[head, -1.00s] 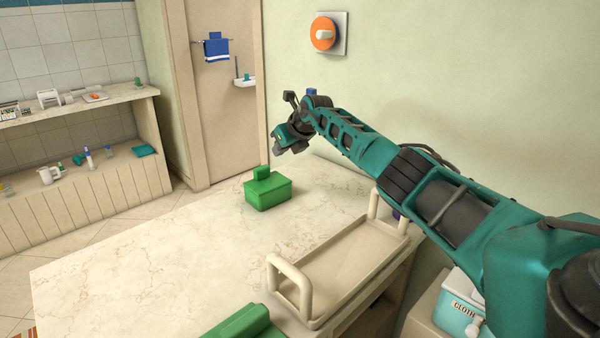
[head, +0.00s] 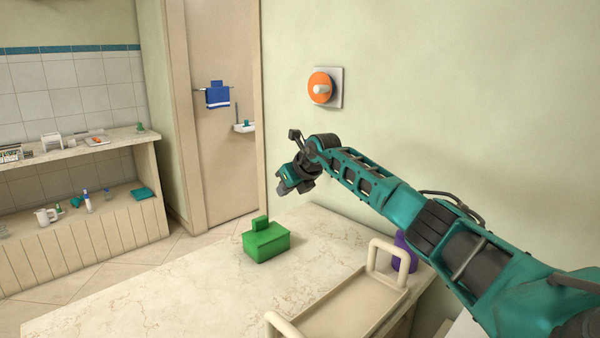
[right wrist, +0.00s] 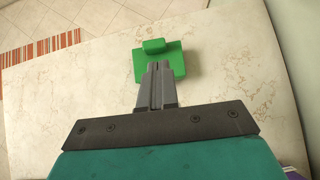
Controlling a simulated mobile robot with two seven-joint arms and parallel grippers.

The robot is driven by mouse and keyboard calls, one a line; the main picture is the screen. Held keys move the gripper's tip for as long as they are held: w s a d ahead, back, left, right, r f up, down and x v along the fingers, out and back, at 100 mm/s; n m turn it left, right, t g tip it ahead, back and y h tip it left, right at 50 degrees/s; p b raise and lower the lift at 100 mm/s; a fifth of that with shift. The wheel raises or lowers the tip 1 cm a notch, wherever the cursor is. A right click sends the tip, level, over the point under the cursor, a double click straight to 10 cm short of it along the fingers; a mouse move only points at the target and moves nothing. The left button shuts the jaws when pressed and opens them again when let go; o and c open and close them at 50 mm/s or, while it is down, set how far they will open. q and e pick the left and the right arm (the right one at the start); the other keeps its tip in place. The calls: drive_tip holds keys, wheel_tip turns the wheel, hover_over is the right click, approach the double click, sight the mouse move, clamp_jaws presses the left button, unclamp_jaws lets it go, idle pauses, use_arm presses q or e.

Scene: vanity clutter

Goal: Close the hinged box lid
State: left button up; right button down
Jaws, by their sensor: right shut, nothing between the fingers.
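A small green box (head: 266,243) stands on the marble-topped counter. A raised green block sits on its flat-looking top, and it also shows in the right wrist view (right wrist: 178,56). I cannot make out a lid seam or hinge. My right gripper (head: 284,188) is above and beyond the box in the head view, apart from it. In the right wrist view its fingers (right wrist: 158,66) are together and empty, overlapping the near part of the box in the picture. My left gripper is not in view.
The counter (head: 150,297) is clear around the box. A cream tray with handles (head: 345,308) and a purple object (head: 404,250) are to the right. An orange wall knob (head: 321,88) is behind.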

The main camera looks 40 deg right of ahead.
drive_tip(key=v, duration=0.9)
drive_tip(key=shift+f, duration=0.1)
